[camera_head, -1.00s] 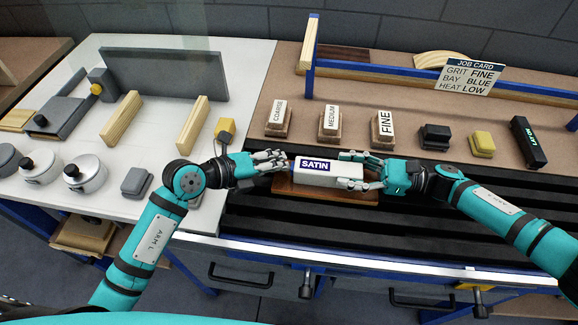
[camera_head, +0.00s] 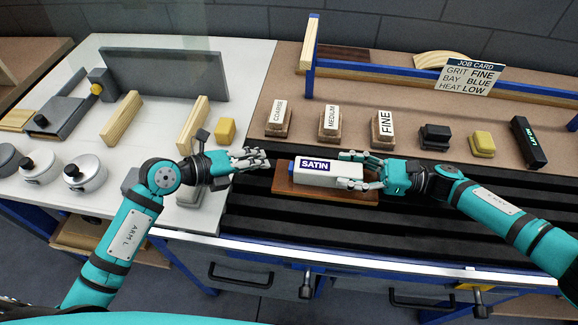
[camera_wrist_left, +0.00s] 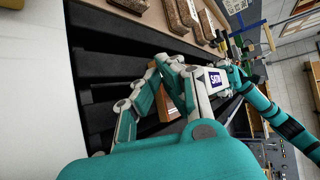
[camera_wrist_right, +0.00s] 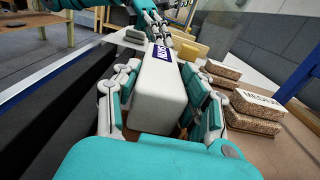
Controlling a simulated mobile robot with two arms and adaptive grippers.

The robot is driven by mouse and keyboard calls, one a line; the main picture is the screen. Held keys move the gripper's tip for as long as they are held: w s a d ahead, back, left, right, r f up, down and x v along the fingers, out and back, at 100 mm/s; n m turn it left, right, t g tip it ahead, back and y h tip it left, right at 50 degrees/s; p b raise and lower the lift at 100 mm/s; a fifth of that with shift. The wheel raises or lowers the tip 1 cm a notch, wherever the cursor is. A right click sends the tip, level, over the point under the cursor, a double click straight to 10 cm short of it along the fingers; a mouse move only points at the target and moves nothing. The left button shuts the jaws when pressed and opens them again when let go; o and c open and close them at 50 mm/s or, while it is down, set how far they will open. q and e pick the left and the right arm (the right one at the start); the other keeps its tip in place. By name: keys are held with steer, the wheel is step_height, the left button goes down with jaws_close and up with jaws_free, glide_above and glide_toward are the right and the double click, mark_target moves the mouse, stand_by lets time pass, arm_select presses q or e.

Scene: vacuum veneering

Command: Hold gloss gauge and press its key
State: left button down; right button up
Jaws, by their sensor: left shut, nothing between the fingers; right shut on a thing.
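The gloss gauge (camera_head: 318,172) is a white box with a blue label reading SATIN. It sits over a brown wooden panel (camera_head: 312,194) on the black slatted bed; whether it touches the panel I cannot tell. My right gripper (camera_head: 368,172) is shut on the gauge's right end, and the right wrist view shows its fingers on both sides of the white body (camera_wrist_right: 160,95). My left gripper (camera_head: 262,158) is shut and empty, a short gap left of the gauge's left end. The left wrist view shows the SATIN label (camera_wrist_left: 215,79) beyond the left fingers.
Sanding blocks marked COARSE (camera_head: 279,120), MEDIUM (camera_head: 329,122) and FINE (camera_head: 384,126) stand behind the gauge. A black block (camera_head: 435,136) and a yellow block (camera_head: 482,143) stand right of them. A white table (camera_head: 235,75) with wooden strips and lidded pots lies left.

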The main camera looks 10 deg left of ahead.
arm_select(q)
steer(key=shift+a, duration=1)
arm_select(e)
steer(key=o, duration=1.3)
steer(key=shift+d, duration=0.1)
